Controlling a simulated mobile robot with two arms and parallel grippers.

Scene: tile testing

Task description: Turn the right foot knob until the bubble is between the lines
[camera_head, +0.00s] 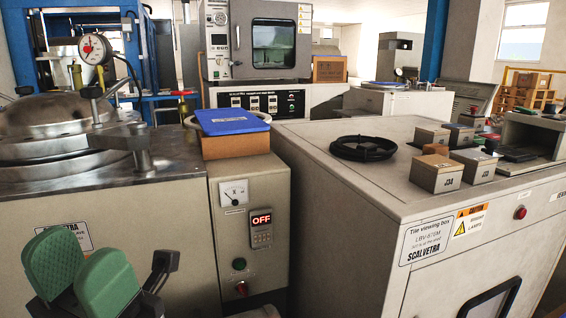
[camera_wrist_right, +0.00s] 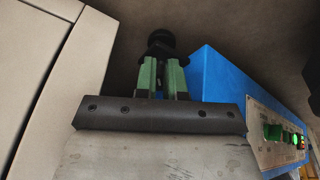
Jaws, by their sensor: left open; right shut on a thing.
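In the right wrist view my right gripper (camera_wrist_right: 164,72) has its two green fingers shut on a dark round knob (camera_wrist_right: 162,44) at their tips. The knob's shaft and whatever it carries are in shadow, so I cannot tell its turn angle. My left gripper (camera_head: 82,272) shows at the lower left of the head view, its two green pads apart and empty, in front of a grey machine cabinet. My right gripper is not visible in the head view. I cannot make out a bubble or its lines in either view.
In the wrist view a blue body (camera_wrist_right: 215,85) stands right of the fingers, beside a panel (camera_wrist_right: 278,135) with green lights. A pale panel (camera_wrist_right: 50,60) is at left. In the head view a grey viewing box (camera_head: 340,215) fills the right, with small blocks (camera_head: 436,174) on top.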

